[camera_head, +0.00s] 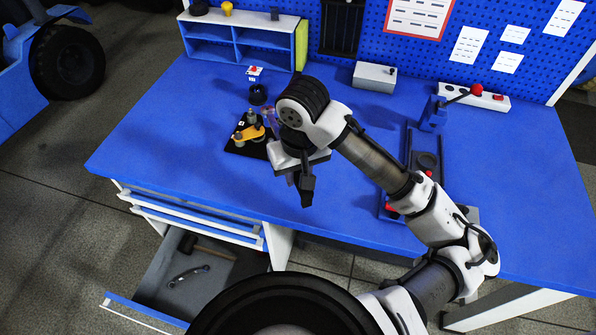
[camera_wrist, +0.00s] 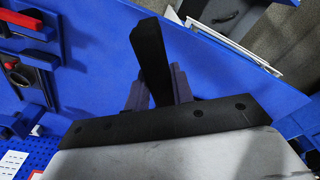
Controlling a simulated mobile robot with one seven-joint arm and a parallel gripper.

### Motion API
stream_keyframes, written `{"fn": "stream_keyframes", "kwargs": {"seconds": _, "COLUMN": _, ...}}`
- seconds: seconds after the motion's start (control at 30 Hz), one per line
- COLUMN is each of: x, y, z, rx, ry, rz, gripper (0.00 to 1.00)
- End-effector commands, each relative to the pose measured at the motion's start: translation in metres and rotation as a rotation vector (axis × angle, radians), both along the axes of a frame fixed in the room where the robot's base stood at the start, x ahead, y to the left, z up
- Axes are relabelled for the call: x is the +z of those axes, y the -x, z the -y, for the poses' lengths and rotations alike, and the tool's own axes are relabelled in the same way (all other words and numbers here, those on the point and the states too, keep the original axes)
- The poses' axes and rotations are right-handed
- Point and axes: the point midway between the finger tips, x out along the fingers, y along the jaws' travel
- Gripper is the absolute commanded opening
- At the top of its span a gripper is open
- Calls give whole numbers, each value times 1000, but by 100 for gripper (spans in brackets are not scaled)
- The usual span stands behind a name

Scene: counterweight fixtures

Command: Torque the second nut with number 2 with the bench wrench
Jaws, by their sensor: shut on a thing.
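My gripper (camera_head: 302,178) is above the blue bench near its front edge, to the right of and nearer than the black fixture plate (camera_head: 237,150). It is shut on a black bar (camera_head: 307,192), which sticks out beyond the fingers. In the wrist view the black bar (camera_wrist: 150,58) stands between the two fingers of my gripper (camera_wrist: 159,90). I cannot tell whether it is the bench wrench. The plate carries an orange part (camera_head: 247,134) and small posts. The nuts and their numbers are too small to read, and my arm hides the plate's right side.
An open drawer (camera_head: 150,312) below the bench holds a dark wrench-shaped tool (camera_head: 188,275) and a hammer-like tool. A blue fixture with a red-knobbed lever (camera_head: 433,115) stands at right. A grey box (camera_head: 374,77) and a shelf (camera_head: 240,45) are at the back. The bench's left is clear.

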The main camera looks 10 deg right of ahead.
Motion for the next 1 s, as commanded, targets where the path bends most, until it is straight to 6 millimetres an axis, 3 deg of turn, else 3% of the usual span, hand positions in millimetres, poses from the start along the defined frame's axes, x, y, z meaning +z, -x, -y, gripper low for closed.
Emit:
{"fn": "stream_keyframes", "kwargs": {"seconds": 0.27, "x": -7, "y": 0, "z": 0, "rx": -1, "ry": -1, "rz": 1, "gripper": 0}}
{"fn": "stream_keyframes", "kwargs": {"seconds": 0.73, "x": -50, "y": 0, "z": 0, "rx": -2, "ry": -1, "rz": 1, "gripper": 0}}
{"fn": "stream_keyframes", "kwargs": {"seconds": 1.0, "x": -50, "y": 0, "z": 0, "rx": 0, "ry": 0, "rz": 2, "gripper": 0}}
